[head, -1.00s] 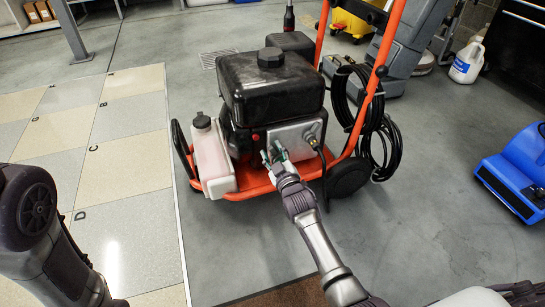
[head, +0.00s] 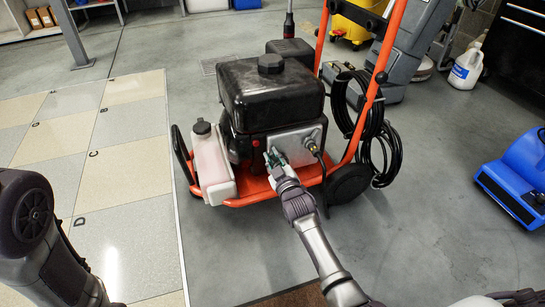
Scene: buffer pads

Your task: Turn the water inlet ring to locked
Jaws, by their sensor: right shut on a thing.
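The pressure washer stands in the middle on an orange frame, with a black engine housing (head: 270,95) and a silver metal panel (head: 292,138) on its near side. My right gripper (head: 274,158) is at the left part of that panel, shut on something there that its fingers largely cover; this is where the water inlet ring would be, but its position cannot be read. A brass fitting (head: 313,146) with a black hose sits to the right of the gripper. My left arm shows at the left edge; its gripper is out of view.
A white plastic tank (head: 213,165) stands at the left of the orange frame (head: 245,198). Black coiled hose (head: 383,150) hangs on the right. A blue blower (head: 515,175) and a white jug (head: 466,66) are at the right.

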